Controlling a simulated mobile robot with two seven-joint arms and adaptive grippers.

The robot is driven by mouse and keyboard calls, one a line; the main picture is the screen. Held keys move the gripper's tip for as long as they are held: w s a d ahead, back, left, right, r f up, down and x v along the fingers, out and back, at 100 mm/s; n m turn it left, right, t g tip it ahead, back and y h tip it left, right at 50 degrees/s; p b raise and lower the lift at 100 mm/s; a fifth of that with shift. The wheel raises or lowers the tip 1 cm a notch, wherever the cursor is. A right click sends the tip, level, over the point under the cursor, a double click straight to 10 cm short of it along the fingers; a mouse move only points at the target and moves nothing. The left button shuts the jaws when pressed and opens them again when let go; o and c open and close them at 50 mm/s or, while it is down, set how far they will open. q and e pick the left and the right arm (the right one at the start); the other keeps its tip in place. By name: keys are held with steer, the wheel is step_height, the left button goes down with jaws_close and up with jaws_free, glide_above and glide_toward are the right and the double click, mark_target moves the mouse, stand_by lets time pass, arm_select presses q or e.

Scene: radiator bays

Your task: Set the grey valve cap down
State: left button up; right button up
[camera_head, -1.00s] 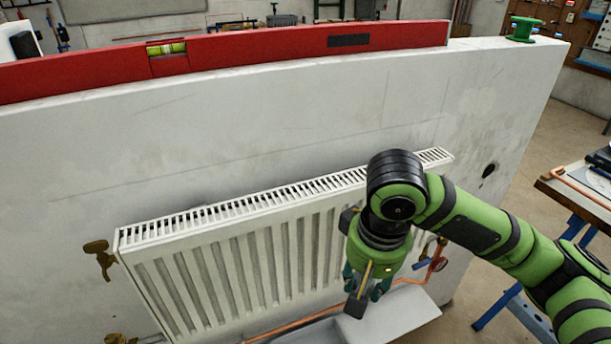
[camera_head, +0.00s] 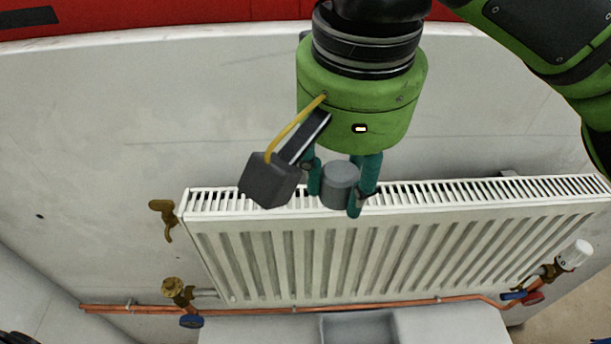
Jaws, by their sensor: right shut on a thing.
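The grey valve cap (camera_head: 340,184) is a short grey cylinder. It is between the teal fingers of my right gripper (camera_head: 338,192), which is shut on it. In the picture, the cap and fingertips overlap the top grille of the white radiator (camera_head: 400,245); I cannot tell whether they touch it. A dark grey block on the gripper's side hangs left of the cap. My left gripper is not in view.
A brass valve (camera_head: 175,288) with a blue handle is at the radiator's lower left, and a white-capped valve (camera_head: 572,256) at its lower right. Copper pipe (camera_head: 370,305) runs below. A grey tray (camera_head: 358,327) lies at the bottom.

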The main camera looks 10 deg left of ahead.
steer(key=w+a+f+p, duration=0.1)
steer(key=w+a+f, duration=0.1)
steer(key=w+a+f+p, duration=0.1)
steer(key=w+a+f, duration=0.1)
steer(key=a, duration=0.1)
steer(key=w+a+f+p, duration=0.1)
steer(key=w+a+f, duration=0.1)
steer(key=a, duration=0.1)
steer(key=shift+w+a, duration=0.1)
steer(key=shift+w, duration=0.05)
step_height(320, 180, down, 4)
steer(key=shift+w+r+p, duration=0.1)
steer(key=shift+r+p, duration=0.15)
steer(key=shift+p, duration=0.65)
steer(key=shift+f, duration=0.4)
steer(key=shift+a+f, duration=0.1)
steer(key=o, duration=0.8)
step_height(320, 180, up, 12)
steer(key=s+b, duration=0.1)
steer(key=b, duration=0.1)
steer(key=shift+s+d, duration=0.2)
